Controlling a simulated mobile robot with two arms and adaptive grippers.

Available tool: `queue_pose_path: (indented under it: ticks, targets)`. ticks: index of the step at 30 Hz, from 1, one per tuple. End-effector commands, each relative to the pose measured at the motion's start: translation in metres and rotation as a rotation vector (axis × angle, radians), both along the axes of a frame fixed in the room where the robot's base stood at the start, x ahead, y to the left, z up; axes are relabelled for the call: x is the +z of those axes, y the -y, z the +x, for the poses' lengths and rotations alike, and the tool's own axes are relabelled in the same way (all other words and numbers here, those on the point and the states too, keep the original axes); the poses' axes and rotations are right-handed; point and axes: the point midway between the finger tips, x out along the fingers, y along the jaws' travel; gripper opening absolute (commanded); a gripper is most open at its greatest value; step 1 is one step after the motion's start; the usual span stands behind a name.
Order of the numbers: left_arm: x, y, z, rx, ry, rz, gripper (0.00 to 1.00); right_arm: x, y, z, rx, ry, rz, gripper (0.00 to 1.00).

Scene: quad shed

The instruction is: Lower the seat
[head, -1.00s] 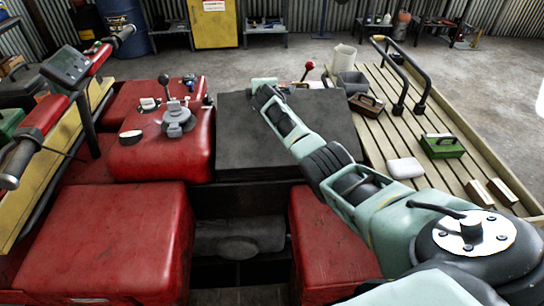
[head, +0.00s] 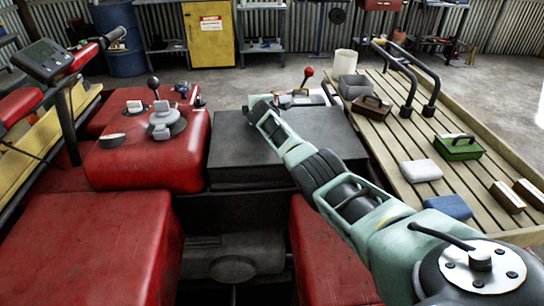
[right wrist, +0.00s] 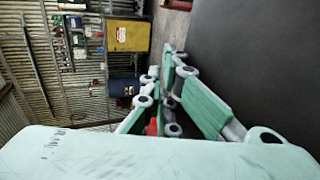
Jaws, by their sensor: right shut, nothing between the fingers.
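The black seat (head: 235,143) is a thick dark pad in the middle of the head view, behind a dark gap between red body panels. Its front face shows, and I cannot tell its exact tilt. My right arm reaches across the seat from the lower right. My right gripper (head: 262,107) is at the seat's far left part, its tips partly hidden by its own links. In the right wrist view, the green finger links of this gripper (right wrist: 165,92) are shut and empty beside a large dark surface (right wrist: 262,60), likely the seat. My left gripper is out of view.
The red tank (head: 150,160) with a cap and lever stands left of the seat; handlebars (head: 65,70) are further left. A slatted wooden rack (head: 390,150) on the right carries a green box (head: 459,147), a white pad and other items. A red-knobbed lever (head: 308,73) rises behind the seat.

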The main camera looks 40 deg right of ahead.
Motion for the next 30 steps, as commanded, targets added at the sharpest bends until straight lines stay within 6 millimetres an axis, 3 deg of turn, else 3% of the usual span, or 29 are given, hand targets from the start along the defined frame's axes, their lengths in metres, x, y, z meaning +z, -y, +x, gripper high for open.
queue_pose_path:
  ticks: [14,23,30]
  targets:
    - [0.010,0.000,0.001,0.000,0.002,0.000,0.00,0.009,0.000,0.000,0.000,0.001,-0.001,0.00]
    - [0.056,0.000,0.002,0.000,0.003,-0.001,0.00,0.053,0.002,-0.003,-0.001,0.001,0.000,0.00]
    - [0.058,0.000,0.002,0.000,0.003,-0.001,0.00,0.103,0.002,-0.003,-0.002,0.004,-0.001,0.00]
